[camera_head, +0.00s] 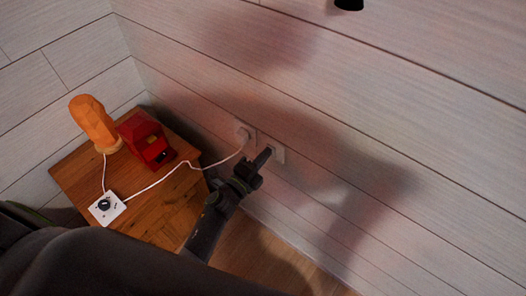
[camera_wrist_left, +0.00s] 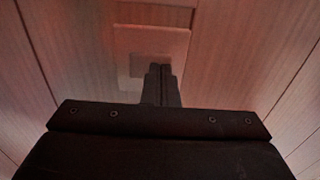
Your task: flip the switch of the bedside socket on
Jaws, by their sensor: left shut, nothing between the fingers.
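The bedside socket (camera_head: 244,132) is a white wall plate with a plug and white cable in it. Just right of it, a second white plate (camera_head: 280,155), which looks like the switch, is partly hidden behind my left gripper (camera_head: 265,156). In the left wrist view a pale plate (camera_wrist_left: 170,42) with a smaller square piece (camera_wrist_left: 136,64) fills the upper middle. My left gripper (camera_wrist_left: 160,69) is shut and empty, its fingertips overlapping the plate's lower part. I cannot tell whether they touch it or which way the switch is set. My right gripper is not in view.
A wooden nightstand (camera_head: 75,178) stands left, in the corner. It holds an orange lamp-like object (camera_head: 93,122), a red object (camera_head: 143,138) and a white control box (camera_head: 106,208). The white cable (camera_head: 170,174) runs to the plug.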

